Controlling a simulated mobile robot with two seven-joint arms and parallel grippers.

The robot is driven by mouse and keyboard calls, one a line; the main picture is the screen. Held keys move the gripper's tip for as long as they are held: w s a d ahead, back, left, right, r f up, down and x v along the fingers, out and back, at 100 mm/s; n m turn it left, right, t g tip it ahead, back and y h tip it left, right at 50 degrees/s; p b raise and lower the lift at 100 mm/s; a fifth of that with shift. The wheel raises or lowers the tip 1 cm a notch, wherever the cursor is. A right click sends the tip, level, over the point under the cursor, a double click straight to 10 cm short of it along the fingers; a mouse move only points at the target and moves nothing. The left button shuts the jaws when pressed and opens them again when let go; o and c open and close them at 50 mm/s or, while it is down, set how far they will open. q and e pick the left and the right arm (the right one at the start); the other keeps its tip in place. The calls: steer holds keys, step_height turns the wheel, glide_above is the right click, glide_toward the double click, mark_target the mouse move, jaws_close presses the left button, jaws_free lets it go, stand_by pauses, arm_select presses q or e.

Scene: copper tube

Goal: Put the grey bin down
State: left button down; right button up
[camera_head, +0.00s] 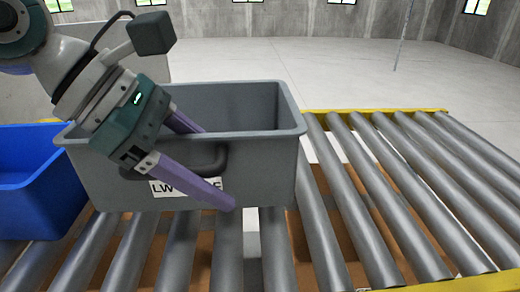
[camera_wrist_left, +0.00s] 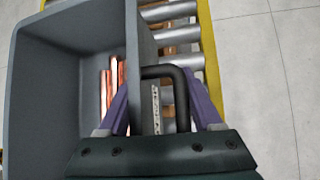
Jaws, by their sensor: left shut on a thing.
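The grey bin (camera_head: 258,172) is at the centre-left of the head view, over the roller conveyor, roughly level. I cannot tell whether its base touches the rollers. My left gripper (camera_head: 214,166) is shut on its near wall at the dark handle, one purple finger inside the bin and one outside, partly covering the white label. In the left wrist view the gripper (camera_wrist_left: 154,92) straddles the wall of the grey bin (camera_wrist_left: 50,100), beside the handle (camera_wrist_left: 180,80). Several copper tubes (camera_wrist_left: 112,85) lie inside the bin. My right gripper is not in view.
The roller conveyor (camera_head: 375,200) has yellow edge rails and bare rollers to the right of the grey bin. A blue bin (camera_head: 30,180) stands at the left, partly behind the grey bin; I cannot tell whether they touch. Open concrete floor (camera_head: 330,70) lies beyond.

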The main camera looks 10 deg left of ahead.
arm_select(q)
steer(key=shift+w+f+p, duration=0.1)
steer(key=shift+f+p, duration=0.35)
steer(key=shift+f, duration=2.75)
steer(key=shift+c, duration=0.3)
jaws_free()
steer(key=shift+f, duration=0.1)
steer(key=b+v, duration=0.3)
steer(key=v, duration=0.9)
